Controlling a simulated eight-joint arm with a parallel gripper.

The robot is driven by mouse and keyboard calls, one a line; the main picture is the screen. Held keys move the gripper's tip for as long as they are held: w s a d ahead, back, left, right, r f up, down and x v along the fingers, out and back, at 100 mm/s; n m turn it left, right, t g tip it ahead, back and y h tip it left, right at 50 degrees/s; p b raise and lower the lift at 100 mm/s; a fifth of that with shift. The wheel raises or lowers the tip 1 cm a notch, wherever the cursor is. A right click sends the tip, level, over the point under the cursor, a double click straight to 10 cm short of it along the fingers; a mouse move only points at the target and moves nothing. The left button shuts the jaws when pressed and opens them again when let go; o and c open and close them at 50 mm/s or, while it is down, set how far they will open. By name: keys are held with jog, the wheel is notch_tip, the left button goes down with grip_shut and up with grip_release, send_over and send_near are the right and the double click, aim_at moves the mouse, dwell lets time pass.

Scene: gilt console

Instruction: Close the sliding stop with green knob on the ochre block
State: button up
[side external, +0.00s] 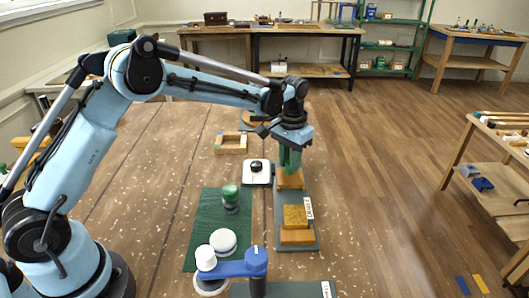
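A grey-green base plate (309,232) stands on the table with a white label on its right side. On its near half is an ochre block (296,237) with a rougher ochre piece (295,214) on top. A smaller ochre block (290,181) is at its far end, under my gripper (290,166). My gripper points down, with its green fingers at or just above this far block. I cannot make out a separate green knob there; the fingers may hide it. Whether the fingers are open or shut on something is too small to tell.
Left of the plate are a white box with a black knob (257,173), a wooden tray (230,143) and a dark green mat (205,222). A green-topped jar (231,196) and white round pieces (223,241) are on the mat. A blue-armed device (237,268) stands in front.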

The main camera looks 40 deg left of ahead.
grip_shut()
jog(key=shift+d, duration=0.1)
jog(key=s+d, duration=0.5)
jog(key=shift+s+d, duration=0.3)
jog(key=shift+s, duration=0.05)
jog(key=o, duration=0.6)
grip_release()
notch_tip(320, 180, up, 12)
